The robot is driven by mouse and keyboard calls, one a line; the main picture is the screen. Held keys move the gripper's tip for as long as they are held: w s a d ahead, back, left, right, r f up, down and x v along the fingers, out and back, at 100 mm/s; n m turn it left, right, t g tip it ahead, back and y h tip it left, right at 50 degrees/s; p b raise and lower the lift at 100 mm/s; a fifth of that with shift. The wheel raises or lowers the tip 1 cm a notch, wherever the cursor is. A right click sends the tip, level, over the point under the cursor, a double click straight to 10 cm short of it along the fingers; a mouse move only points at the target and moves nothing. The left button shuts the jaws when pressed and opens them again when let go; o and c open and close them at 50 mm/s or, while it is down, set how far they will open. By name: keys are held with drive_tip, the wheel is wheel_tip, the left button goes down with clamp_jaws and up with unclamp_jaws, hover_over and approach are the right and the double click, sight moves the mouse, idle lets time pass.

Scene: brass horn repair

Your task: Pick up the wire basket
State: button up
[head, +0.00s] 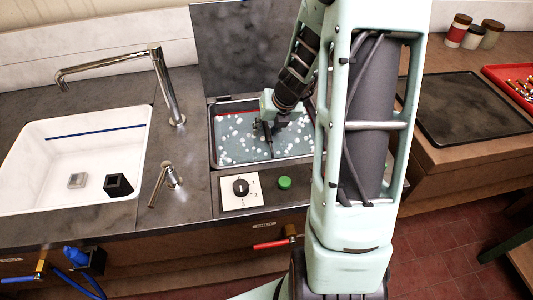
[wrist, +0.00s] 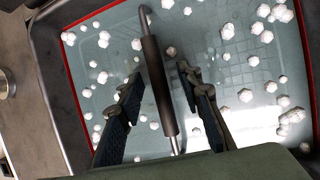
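The wire basket sits down in the liquid of a sunken tank; its faint mesh (wrist: 232,72) shows through the surface in the wrist view. Its handle, a dark grip on a bent metal rod (wrist: 158,88), rises between my fingers. My gripper (wrist: 160,75) is open, with one finger on each side of the handle and visible gaps between. In the head view my gripper (head: 268,128) points down into the tank (head: 214,150), and the basket is mostly hidden by liquid and white bits.
White foam-like pieces (head: 232,142) float across the tank. A raised dark lid (head: 240,45) stands behind it. A dial (head: 240,187) and a green button (head: 285,183) are in front. A white sink (head: 75,150) with a tall tap (head: 165,85) is left; a black mat (head: 465,105) lies right.

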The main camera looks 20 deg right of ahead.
drive_tip(key=shift+f, duration=0.25)
idle(0.4)
drive_tip(key=shift+c, duration=0.5)
clamp_jaws()
